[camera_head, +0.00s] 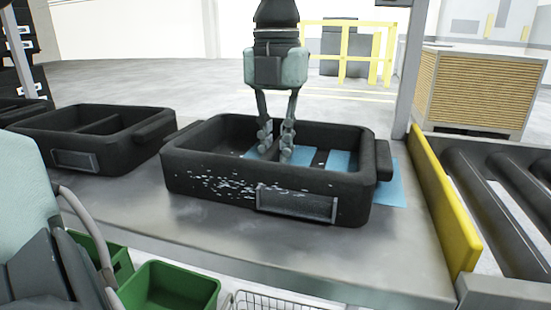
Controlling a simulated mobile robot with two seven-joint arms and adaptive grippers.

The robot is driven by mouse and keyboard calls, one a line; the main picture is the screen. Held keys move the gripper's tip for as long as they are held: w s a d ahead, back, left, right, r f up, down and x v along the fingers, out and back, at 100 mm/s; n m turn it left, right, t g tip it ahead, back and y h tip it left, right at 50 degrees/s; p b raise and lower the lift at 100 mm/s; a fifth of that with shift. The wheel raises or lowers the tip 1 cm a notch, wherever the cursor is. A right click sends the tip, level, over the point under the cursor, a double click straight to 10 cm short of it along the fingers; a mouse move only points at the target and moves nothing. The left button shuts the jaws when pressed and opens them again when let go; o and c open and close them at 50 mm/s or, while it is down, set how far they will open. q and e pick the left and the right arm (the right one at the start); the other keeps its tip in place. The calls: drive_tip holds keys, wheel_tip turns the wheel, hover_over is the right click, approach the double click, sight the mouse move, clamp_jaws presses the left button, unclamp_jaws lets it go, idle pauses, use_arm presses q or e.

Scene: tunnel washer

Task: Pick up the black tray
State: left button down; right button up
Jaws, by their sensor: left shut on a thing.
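The black tray (215,187) sits on the grey metal table in the middle of the view. It is a rectangular open bin with white specks and a label holder on its front wall, and a lug on its right end. My left gripper (276,150) points straight down into the tray, its two fingers inside the rim. It is shut on a part of the tray, seemingly the inner divider, which the fingers largely hide. The tray appears to rest flat on the table. My right gripper is not in view.
A second black tray (55,152) stands close on the left. A blue sheet (391,184) lies beneath the right end. A yellow guard (446,210) and a roller conveyor (510,185) border the table's right. Green bins (170,287) and a wire basket (265,301) are below the front edge.

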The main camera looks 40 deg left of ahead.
use_arm(q)
drive_tip(key=shift+r, duration=0.1)
drive_tip(key=shift+r, duration=0.55)
drive_tip(key=r, duration=0.3)
drive_tip(key=shift+s+a+r, duration=0.3)
drive_tip(key=shift+a, duration=0.05)
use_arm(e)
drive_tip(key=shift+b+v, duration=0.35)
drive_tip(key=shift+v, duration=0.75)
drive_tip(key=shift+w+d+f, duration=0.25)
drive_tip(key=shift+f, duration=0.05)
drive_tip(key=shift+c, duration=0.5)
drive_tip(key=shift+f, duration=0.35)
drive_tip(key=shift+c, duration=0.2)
use_arm(q)
drive_tip(key=s+a+r, duration=0.6)
drive_tip(key=s+a, duration=0.1)
drive_tip(key=a, duration=0.1)
drive_tip(key=shift+s+r, duration=0.25)
drive_tip(key=shift+s, duration=0.05)
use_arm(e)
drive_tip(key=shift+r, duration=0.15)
